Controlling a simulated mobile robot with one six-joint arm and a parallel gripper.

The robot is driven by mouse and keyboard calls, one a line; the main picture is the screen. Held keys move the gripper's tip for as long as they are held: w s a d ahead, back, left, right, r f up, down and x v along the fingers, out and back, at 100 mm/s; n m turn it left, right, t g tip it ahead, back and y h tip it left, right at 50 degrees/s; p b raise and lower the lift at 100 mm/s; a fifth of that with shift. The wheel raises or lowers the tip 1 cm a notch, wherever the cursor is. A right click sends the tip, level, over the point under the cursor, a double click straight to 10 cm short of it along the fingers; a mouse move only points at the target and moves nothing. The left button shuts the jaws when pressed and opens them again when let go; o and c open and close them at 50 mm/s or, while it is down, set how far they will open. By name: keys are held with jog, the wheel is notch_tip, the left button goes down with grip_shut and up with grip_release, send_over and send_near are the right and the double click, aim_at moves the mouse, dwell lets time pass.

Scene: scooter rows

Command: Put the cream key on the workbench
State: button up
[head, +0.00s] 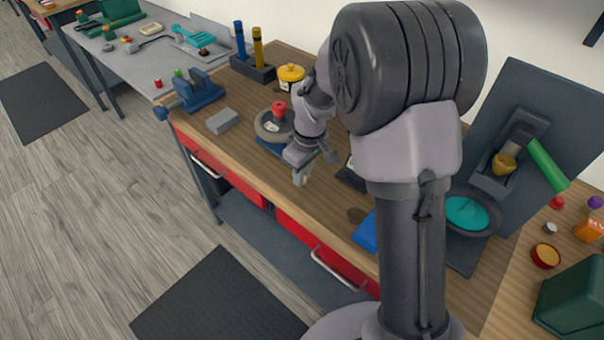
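The workbench (240,141) has a wood top and red drawer fronts and runs through the middle of the head view. My gripper (308,167) is low over its front part, right of a round grey device with a red knob (278,108). A small pale piece (300,178) shows at the gripper's lower end. It may be the cream key or a fingertip; I cannot tell. No other cream key stands out. My arm hides part of the bench, and the fingers are too small to read as open or shut.
A blue vise (198,92), a grey block (222,121), a yellow-lidded tin (290,74) and a holder with blue and yellow tools (252,68) stand on the left part. A blue item (365,233) lies near the front edge. Bare wood shows left of my gripper.

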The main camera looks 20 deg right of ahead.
jog(key=o, duration=0.4)
jog(key=shift+c, duration=0.2)
jog(key=shift+r, duration=0.25)
jog(key=s+r+m+t+p, duration=0.1)
jog(key=s+r+m+p, duration=0.35)
jog(key=r, duration=1.45)
jog(key=s+a+r+m+t, duration=0.1)
jog(key=s+m, duration=0.1)
jog(key=s, duration=0.4)
jog(key=s+a+r+m+t, duration=0.1)
jog(key=s+r+m, duration=0.1)
jog(key=s, duration=0.5)
jog(key=s+a+r+m+t+y, duration=0.1)
jog(key=s+a+r+m, duration=0.1)
jog(key=s, duration=0.4)
jog(key=shift+s+m+t, duration=0.3)
jog(key=shift+s+m, duration=0.05)
